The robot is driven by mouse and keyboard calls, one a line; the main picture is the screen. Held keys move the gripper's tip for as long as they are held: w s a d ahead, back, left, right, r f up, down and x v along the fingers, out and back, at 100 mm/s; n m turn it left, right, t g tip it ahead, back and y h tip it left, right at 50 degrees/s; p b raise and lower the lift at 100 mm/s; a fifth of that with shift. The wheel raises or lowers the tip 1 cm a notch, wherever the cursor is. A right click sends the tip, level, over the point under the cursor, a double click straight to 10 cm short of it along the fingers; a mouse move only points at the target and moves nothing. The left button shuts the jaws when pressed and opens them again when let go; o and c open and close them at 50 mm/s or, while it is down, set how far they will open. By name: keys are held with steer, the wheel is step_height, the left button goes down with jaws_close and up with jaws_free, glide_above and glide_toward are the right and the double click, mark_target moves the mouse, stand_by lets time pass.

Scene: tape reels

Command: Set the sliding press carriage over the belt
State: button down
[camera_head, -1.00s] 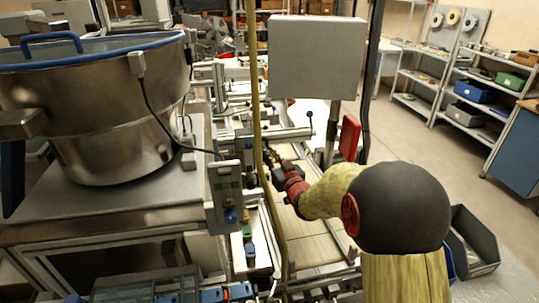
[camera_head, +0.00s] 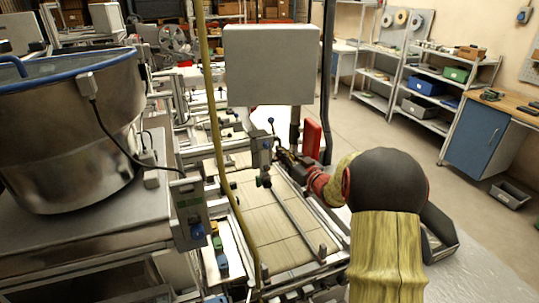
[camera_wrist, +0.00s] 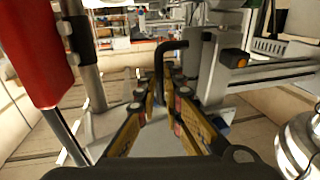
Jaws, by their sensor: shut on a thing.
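The press carriage (camera_head: 262,152) is a grey upright block on a crosswise metal rail. It stands over the far part of the belt (camera_head: 262,215), a tan, slatted surface between metal rails. My gripper (camera_head: 285,156) is at the carriage's right side, with my arm reaching in from the right. In the wrist view my gripper (camera_wrist: 162,95) is shut on a black bent handle (camera_wrist: 170,46). The carriage's grey body (camera_wrist: 222,60) rises just right of the handle there. The handle's lower end is hidden between the fingers.
A large steel bowl (camera_head: 75,140) stands at left. A yellow post (camera_head: 214,130) crosses the view before the belt. A grey panel (camera_head: 267,65) and a red box (camera_head: 312,138) are behind the carriage. Open floor lies to the right, before the shelves (camera_head: 440,85).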

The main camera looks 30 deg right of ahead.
steer(key=shift+s+d, duration=0.1)
steer(key=shift+d, duration=0.4)
steer(key=c, duration=2.2)
jaws_free()
steer(key=shift+d, duration=0.15)
steer(key=shift+s, duration=0.15)
steer(key=s, duration=1.1)
steer(key=shift+s, duration=0.4)
steer(key=shift+w, duration=0.1)
